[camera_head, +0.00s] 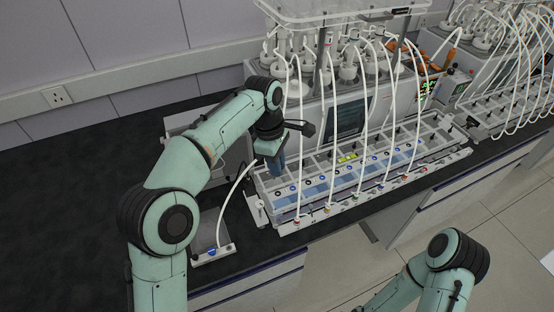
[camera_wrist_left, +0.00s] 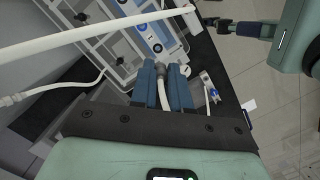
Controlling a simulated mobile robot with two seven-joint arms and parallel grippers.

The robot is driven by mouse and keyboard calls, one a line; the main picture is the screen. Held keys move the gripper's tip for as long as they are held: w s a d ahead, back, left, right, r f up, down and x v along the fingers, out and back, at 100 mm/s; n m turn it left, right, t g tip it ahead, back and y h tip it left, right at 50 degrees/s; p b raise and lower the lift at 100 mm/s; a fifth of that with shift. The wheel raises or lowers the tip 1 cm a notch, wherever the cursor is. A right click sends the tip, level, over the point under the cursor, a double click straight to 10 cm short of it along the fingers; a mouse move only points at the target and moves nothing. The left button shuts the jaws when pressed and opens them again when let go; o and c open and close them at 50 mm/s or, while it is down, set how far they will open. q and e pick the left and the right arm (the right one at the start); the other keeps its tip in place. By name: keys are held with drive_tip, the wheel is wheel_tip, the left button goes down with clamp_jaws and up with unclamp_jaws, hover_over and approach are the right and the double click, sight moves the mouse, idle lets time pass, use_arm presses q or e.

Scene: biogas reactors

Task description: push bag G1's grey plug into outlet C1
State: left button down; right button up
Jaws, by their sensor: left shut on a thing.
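My left gripper (camera_head: 277,168) points down at the left end of the rack, beside its nearest blue-ringed outlets. In the left wrist view its blue fingers (camera_wrist_left: 164,75) are shut on a small grey plug (camera_wrist_left: 161,70) with a white tube. Bag G1 appears to be the flat grey bag (camera_head: 208,222) on the bench at left; its white tube (camera_head: 235,180) rises to the gripper. Round outlets (camera_wrist_left: 157,47) sit on a pale blue strip just beyond the fingertips. I cannot read which is C1. My right gripper (camera_wrist_left: 250,28) is partly seen at the upper right; its opening is unclear.
Several white tubes (camera_head: 298,150) hang from the reactor bottles to the front of the rack (camera_head: 440,160). One tube crosses close in front of the wrist camera. The reactor housing (camera_head: 335,130) stands behind. The dark bench (camera_head: 60,200) is clear at left.

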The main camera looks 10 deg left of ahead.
use_arm(q)
drive_tip(key=b, duration=0.2)
hover_over(279, 196)
drive_tip(key=shift+w+a+f, duration=0.1)
drive_tip(key=shift+w+f, duration=0.05)
drive_tip(key=shift+f, duration=1.15)
drive_tip(key=shift+w+a+f, duration=0.15)
drive_tip(key=shift+f, duration=1.1)
drive_tip(key=shift+w+a+f, duration=0.1)
drive_tip(key=shift+w+f, duration=0.05)
drive_tip(key=shift+f, duration=1.15)
use_arm(e)
drive_tip(key=s+f, duration=0.3)
use_arm(q)
drive_tip(key=shift+f, duration=0.45)
use_arm(e)
drive_tip(key=shift+w+r, duration=0.1)
drive_tip(key=shift+w, duration=0.1)
use_arm(q)
drive_tip(key=shift+f, duration=0.7)
use_arm(e)
drive_tip(key=shift+s+f, duration=0.2)
use_arm(q)
drive_tip(key=c, duration=1)
unclamp_jaws()
